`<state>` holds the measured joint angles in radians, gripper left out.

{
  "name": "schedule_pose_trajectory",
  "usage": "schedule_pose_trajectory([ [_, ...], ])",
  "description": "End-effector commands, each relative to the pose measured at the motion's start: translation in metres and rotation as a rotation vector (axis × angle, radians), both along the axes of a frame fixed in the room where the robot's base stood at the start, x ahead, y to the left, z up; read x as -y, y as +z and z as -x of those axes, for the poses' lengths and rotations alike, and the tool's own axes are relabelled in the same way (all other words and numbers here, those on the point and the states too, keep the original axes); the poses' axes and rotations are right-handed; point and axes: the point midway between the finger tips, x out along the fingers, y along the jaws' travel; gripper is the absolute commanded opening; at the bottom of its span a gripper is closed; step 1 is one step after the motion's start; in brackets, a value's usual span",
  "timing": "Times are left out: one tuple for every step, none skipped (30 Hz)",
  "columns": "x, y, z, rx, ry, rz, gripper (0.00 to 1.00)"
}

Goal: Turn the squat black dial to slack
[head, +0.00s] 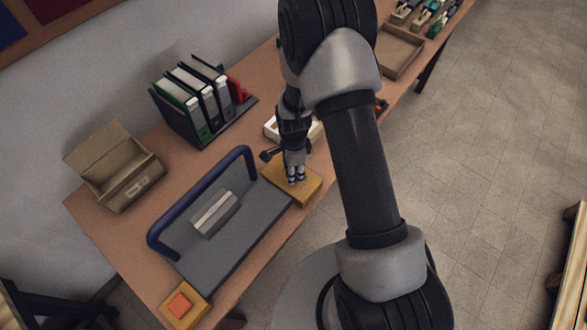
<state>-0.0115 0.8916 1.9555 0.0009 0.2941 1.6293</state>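I cannot make out a squat black dial for certain. My gripper (296,181) points down over a yellow box (308,196) at the right end of the grey plate (242,250). Its fingertips are at or just above the top of that box and look close together. They and my wrist hide the middle of the box, so any dial there is covered. Whether the fingers hold something or touch the box is too small to tell. No slack marking is readable.
A blue bar handle (200,197) arches over the plate, left of my gripper. A grey block (215,213) lies on the plate. A yellow box with an orange button (180,304) is at front left. Binders (195,105), a cardboard box (118,172) and a white tray (272,128) stand behind.

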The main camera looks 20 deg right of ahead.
Motion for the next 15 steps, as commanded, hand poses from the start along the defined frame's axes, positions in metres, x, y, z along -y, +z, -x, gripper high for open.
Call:
schedule_pose_trajectory([
  [0.0000,0.0000,0.0002,-0.001,0.001,0.000,0.15],
  [0.0000,0.0000,0.0002,-0.001,0.002,0.000,0.15],
  [0.0000,0.0000,0.0002,-0.001,0.004,0.000,0.15],
  [0.0000,0.0000,0.0002,-0.001,0.007,0.000,0.15],
  [0.0000,-0.0001,0.0002,-0.001,0.011,0.000,0.15],
  [0.0000,-0.0001,0.0002,-0.001,0.019,0.000,0.15],
  [0.0000,-0.0002,0.0002,-0.001,0.026,0.000,0.15],
  [0.0000,-0.0003,0.0002,-0.001,0.035,0.000,0.15],
  [0.0000,-0.0003,0.0002,-0.001,0.050,0.000,0.15],
  [0.0000,-0.0004,0.0002,-0.001,0.062,0.000,0.15],
  [0.0000,-0.0005,0.0002,-0.001,0.078,0.000,0.15],
  [0.0001,-0.0006,0.0002,-0.001,0.100,0.000,0.15],
  [0.0000,-0.0007,0.0002,-0.001,0.119,0.000,0.15],
  [0.0001,-0.0008,0.0002,-0.001,0.139,0.000,0.15],
  [0.0001,-0.0009,0.0002,-0.001,0.169,0.000,0.15],
])
